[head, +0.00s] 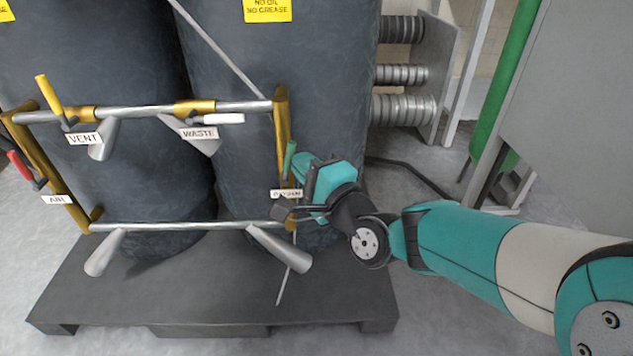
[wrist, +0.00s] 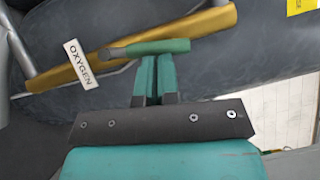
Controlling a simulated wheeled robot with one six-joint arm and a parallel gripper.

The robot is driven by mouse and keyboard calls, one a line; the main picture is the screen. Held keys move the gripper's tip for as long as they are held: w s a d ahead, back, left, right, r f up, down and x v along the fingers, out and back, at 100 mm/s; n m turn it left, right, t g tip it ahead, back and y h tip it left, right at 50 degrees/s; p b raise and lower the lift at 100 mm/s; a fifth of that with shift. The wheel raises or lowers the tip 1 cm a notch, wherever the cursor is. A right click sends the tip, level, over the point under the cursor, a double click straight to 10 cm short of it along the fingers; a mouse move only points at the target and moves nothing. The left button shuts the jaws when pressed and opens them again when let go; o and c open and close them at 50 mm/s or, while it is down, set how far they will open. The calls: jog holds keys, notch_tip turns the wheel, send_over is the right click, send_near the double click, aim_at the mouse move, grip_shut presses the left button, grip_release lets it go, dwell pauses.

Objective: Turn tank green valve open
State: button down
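The green valve handle (head: 290,158) stands nearly upright on the right gold pipe, just above the OXYGEN label (head: 287,194). In the wrist view the green handle (wrist: 160,47) lies crosswise right at my fingertips. My gripper (head: 308,172) is just right of the handle in the head view. In the wrist view my gripper (wrist: 155,62) has its two teal fingers side by side with only a thin dark gap, so it looks shut. The handle is across the tips, not seen between them. Whether they touch it is unclear.
The gold and silver pipe frame also carries a yellow VENT handle (head: 48,95), a white WASTE handle (head: 222,119) and a red AIR handle (head: 21,167). Large dark tanks (head: 245,60) stand behind it on a dark pallet (head: 210,300). A grey cabinet (head: 575,110) stands right.

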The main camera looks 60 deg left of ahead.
jog(key=shift+s+a+r+n+h+p, duration=0.2)
jog(key=shift+s+r+n+h+p, duration=0.15)
jog(key=shift+n+h+p, duration=0.45)
jog(key=shift+f+p, duration=0.1)
jog(key=shift+p, duration=0.25)
jog(key=w+d+p, duration=0.2)
jog(key=w+d, duration=0.1)
jog(key=d, duration=0.9)
jog(key=shift+w+d, duration=0.25)
jog(key=shift+w, duration=0.15)
